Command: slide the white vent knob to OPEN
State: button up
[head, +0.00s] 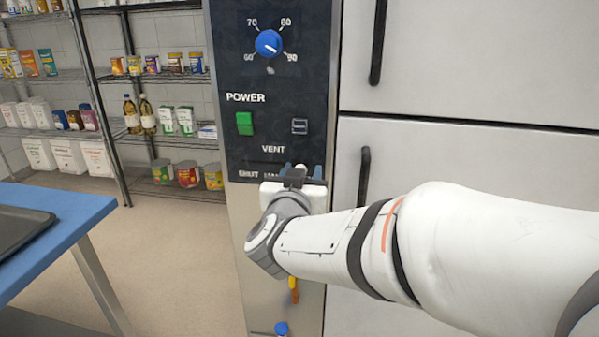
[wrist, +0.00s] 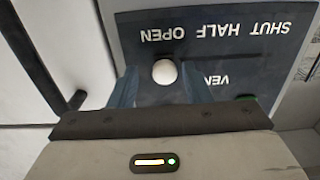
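The white vent knob (wrist: 164,72) is round and sits at the left end of its slot in the upside-down wrist view, in line with the word OPEN. My gripper (wrist: 160,88) is open, with one blue-grey finger on each side of the knob and a visible gap to each. In the head view my gripper (head: 298,174) is in front of the panel and covers the OPEN label.
The dark control panel (head: 240,100) carries a blue dial (head: 269,43) and a green power button (head: 244,123) above the vent. A black door handle (head: 364,178) stands close to the right of my wrist. A blue table (head: 75,215) is at the left.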

jog(key=shift+s, duration=0.1)
jog(key=s+a+p, duration=0.1)
jog(key=s, duration=0.6)
jog(key=shift+s+a+p, duration=0.25)
jog(key=shift+p, duration=0.1)
jog(key=shift+r, duration=0.1)
